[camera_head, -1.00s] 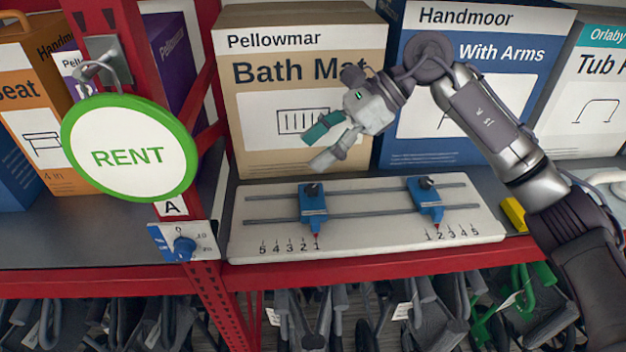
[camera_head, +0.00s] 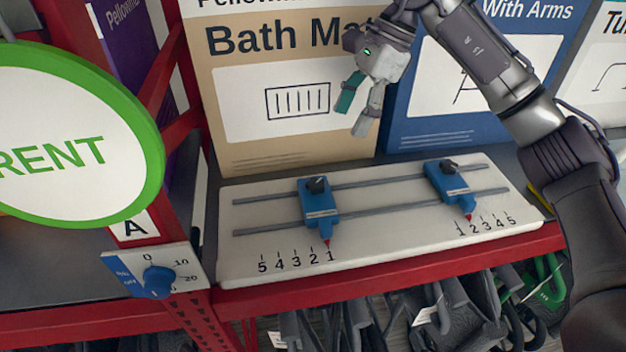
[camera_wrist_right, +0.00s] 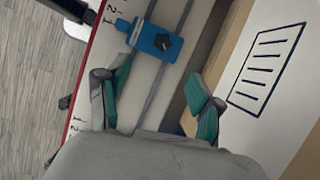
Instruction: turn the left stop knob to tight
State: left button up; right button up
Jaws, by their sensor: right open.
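The left stop (camera_head: 318,203) is a blue slider on two grey rails, with a black knob (camera_head: 316,184) on top. Its red pointer is at 1 on the left scale. In the wrist view, the left stop (camera_wrist_right: 135,34) and its black knob (camera_wrist_right: 162,42) lie beyond the fingertips, toward the top. My right gripper (camera_head: 354,116) is open and empty, above and behind the board, to the right of the left stop, fingers pointing down. It touches no knob. The open fingers also show in the wrist view (camera_wrist_right: 160,103). The knob's tight marking cannot be read. My left gripper is not visible.
A Bath Mat box (camera_head: 230,140) and a blue box (camera_head: 440,130) stand behind. A green-rimmed RENT sign (camera_head: 60,185) and a blue dial (camera_head: 157,281) are at the left.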

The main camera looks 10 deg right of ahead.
aim_at(316, 183)
jog(key=p+x, duration=0.1)
jog(key=x, duration=0.3)
jog(key=p+x, duration=0.2)
jog(key=x, duration=0.3)
jog(key=p+x, duration=0.1)
jog(key=x, duration=0.3)
jog(key=shift+w+a+f, duration=0.1)
jog(key=shift+w+f, duration=0.1)
jog(key=shift+w, duration=0.15)
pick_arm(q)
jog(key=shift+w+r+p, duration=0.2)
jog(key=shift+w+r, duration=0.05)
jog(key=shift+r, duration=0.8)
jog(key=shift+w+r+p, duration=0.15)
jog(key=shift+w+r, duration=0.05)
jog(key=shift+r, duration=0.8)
pick_arm(e)
jog(key=shift+s+a+f, duration=0.1)
jog(key=shift+a+f, duration=0.05)
jog(key=shift+f, duration=0.4)
